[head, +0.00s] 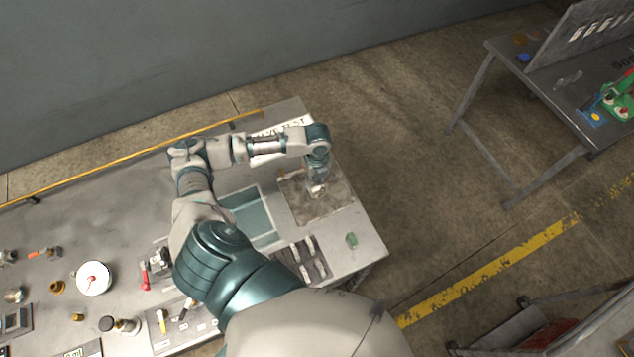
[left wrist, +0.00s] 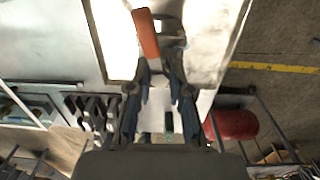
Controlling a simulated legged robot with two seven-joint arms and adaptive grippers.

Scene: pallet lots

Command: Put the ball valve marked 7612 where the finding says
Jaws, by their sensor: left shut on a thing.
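My left gripper (head: 318,188) is over a worn, stained square plate (head: 332,206) near the right end of the bench. In the left wrist view the gripper (left wrist: 160,75) is shut on a grey metal valve (left wrist: 172,28) with an orange-red lever (left wrist: 147,34). The valve lies against the bright plate in that view; I cannot tell if it touches it. No number can be read on it. In the head view the gripper and arm mostly hide the valve. My right gripper is not in view.
A teal tray (head: 262,228) and a slotted rack (head: 313,262) lie beside the plate. A small green object (head: 351,241) sits near the bench's right edge. A partly hidden sign (head: 290,125) ends in "TEST". Gauges and fittings (head: 93,278) crowd the left. Another table (head: 560,92) stands right.

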